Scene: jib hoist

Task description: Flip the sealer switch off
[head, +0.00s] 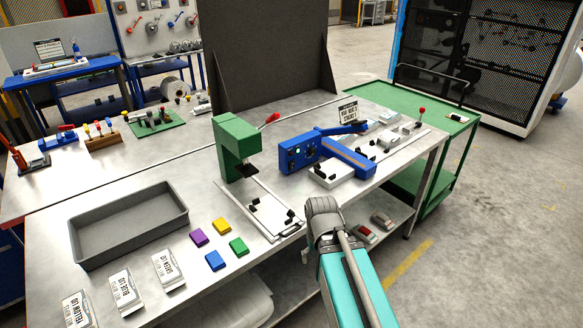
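The blue sealer (299,153) stands on the workbench right of centre, with a long blue arm running to the right. Its left end has a dark panel with small round fittings, one lit green (291,152). The switch and its position are too small to tell. My teal arm rises from the bottom edge, and its grey joint (325,215) is in front of the bench's near edge, apart from the sealer. My gripper cannot be made out in this view.
The green press (236,140) with a red-tipped lever stands left of the sealer. A white fixture (331,174) lies close in front of the sealer. Coloured blocks (220,226), a grey tray (130,226) and label cards (168,268) occupy the left. A green cart (455,128) stands right.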

